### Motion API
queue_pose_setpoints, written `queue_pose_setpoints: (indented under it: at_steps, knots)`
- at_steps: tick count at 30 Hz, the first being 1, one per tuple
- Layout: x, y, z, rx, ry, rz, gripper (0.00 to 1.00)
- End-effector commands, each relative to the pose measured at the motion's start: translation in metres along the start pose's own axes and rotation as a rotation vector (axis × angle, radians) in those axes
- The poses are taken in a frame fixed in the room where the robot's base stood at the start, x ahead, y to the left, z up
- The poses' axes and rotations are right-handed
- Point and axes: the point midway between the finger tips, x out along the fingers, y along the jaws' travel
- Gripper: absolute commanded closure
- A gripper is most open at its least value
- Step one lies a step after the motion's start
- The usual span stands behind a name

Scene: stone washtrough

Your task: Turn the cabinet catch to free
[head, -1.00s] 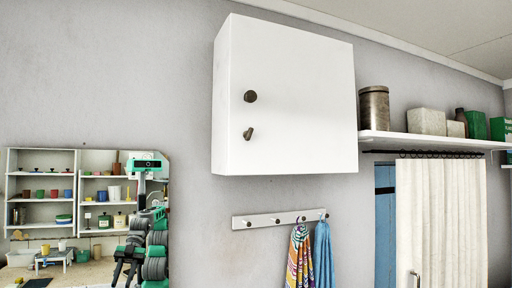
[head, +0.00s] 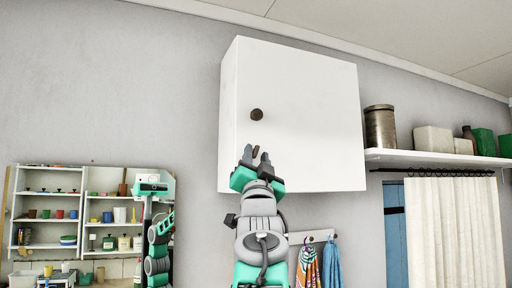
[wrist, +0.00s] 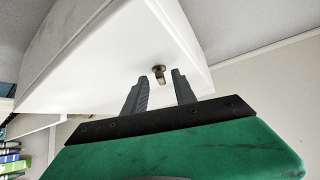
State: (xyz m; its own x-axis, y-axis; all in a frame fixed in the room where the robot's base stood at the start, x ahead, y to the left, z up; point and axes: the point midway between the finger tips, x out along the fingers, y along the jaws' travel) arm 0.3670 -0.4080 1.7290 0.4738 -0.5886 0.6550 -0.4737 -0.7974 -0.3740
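The white wall cabinet (head: 310,120) hangs on the grey wall, its door shut. A round brown knob (head: 257,114) sits on its front near the left edge. The cabinet catch (head: 255,151) is a small brown lever below the knob, partly hidden by my gripper in the head view. In the wrist view the catch (wrist: 159,75) shows beyond and between the fingertips. My gripper (head: 256,158) is open in front of the lower left of the door. The fingers (wrist: 160,83) show apart with nothing between them; I cannot tell that they touch the catch.
A shelf (head: 410,155) with a metal canister (head: 380,126) and several boxes is right of the cabinet. Below hang a hook rail (head: 318,236) with cloths (head: 331,262) and a pale curtain (head: 455,235). A mirror (head: 90,225) is at lower left.

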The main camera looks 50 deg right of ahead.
Motion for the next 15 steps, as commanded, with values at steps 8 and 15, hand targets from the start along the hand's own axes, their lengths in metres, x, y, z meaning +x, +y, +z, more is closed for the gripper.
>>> queue_pose_setpoints:
  at_steps: [8, 15]
  knots:
    - [0.0039, -0.0013, -0.0009, -0.001, 0.001, -0.001, 0.67]
    - [0.0048, 0.0001, 0.0009, -0.001, -0.001, 0.0, 0.84]
